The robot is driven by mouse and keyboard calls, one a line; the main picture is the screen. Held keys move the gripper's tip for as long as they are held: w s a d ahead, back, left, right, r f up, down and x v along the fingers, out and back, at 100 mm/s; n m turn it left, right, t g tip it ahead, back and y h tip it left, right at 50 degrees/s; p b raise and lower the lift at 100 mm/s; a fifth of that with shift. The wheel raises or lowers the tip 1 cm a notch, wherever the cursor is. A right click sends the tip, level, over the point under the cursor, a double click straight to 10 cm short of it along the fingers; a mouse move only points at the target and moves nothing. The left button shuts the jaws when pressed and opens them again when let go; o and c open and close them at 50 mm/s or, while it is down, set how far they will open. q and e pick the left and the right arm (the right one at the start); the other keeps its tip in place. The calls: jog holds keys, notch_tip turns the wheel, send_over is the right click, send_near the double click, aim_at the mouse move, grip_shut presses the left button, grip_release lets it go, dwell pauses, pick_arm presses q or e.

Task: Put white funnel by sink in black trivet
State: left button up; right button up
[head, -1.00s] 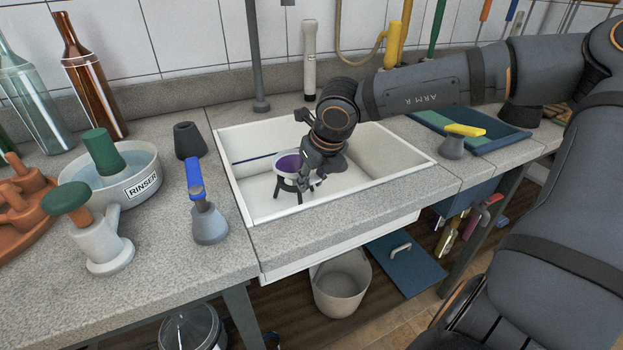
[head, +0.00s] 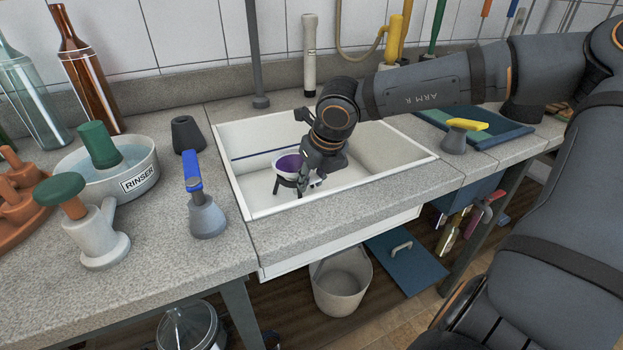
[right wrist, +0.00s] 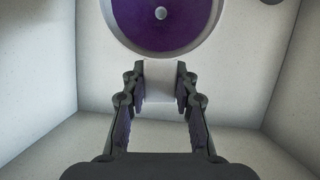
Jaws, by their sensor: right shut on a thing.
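In the right wrist view the funnel's round purple inside (right wrist: 190,30) with a small pale hole is cut off by the top edge. My right gripper (head: 309,182) reaches down into the sink on the funnel's right side. In the right wrist view its fingers (right wrist: 160,85) are shut on the funnel's white tab. My left gripper is out of view.
The sink (head: 240,190) has walls around the gripper. A yellow-handled piece (head: 455,140) stands on the right. The counter in front is clear.

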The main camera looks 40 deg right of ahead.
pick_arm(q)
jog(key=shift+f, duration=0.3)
pick_arm(e)
jog(key=shift+f, duration=0.25)
jog(key=o, duration=1.1)
